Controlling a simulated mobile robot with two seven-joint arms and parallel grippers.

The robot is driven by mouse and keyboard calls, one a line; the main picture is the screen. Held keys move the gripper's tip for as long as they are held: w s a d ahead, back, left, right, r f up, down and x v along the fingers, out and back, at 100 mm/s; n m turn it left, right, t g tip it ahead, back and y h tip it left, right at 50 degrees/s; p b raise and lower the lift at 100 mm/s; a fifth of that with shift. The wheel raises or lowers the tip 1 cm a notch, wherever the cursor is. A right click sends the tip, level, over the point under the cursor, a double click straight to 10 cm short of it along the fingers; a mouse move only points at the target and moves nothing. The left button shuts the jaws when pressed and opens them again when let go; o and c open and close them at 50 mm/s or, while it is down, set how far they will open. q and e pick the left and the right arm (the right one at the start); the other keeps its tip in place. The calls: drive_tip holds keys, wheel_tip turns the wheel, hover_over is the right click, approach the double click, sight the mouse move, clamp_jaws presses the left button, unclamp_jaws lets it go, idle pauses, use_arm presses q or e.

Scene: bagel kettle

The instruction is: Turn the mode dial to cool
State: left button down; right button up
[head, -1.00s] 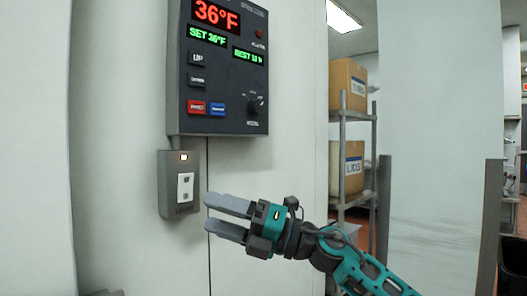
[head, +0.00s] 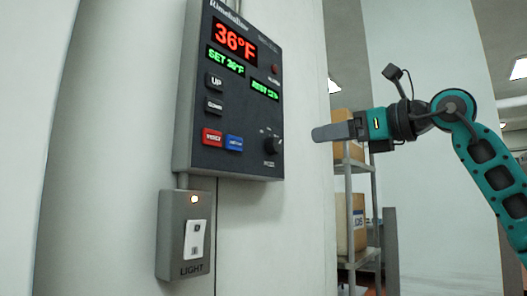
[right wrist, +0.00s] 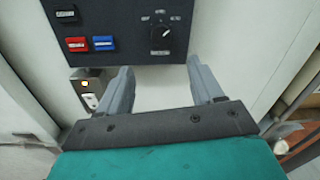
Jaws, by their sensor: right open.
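The mode dial (head: 273,146) is a black knob at the lower right of the dark control panel (head: 225,165) on the wall. In the right wrist view the dial (right wrist: 160,34) shows with small labels around its upper side, too small to read. My right gripper (head: 322,133) is to the right of the panel, level with the dial and apart from it. In the right wrist view its two fingers (right wrist: 160,82) are spread with nothing between them, and the dial lies beyond their tips. My left gripper is not in view.
The panel has UP and DOWN buttons, a red button (head: 212,137) and a blue button (head: 234,143) left of the dial. A grey light switch box (head: 172,235) is below the panel. A shelf with boxes (head: 350,223) stands behind on the right.

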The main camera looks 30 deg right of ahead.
sight(277, 144)
drive_tip(key=x, duration=1.1)
drive_tip(key=shift+w+r, duration=0.15)
drive_tip(key=shift+w+a, duration=0.2)
drive_tip(key=shift+w, duration=0.4)
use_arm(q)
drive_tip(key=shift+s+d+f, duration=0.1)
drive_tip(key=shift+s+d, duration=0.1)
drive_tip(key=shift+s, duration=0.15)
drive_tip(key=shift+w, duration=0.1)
use_arm(e)
drive_tip(key=shift+c, duration=0.3)
drive_tip(key=c, duration=1)
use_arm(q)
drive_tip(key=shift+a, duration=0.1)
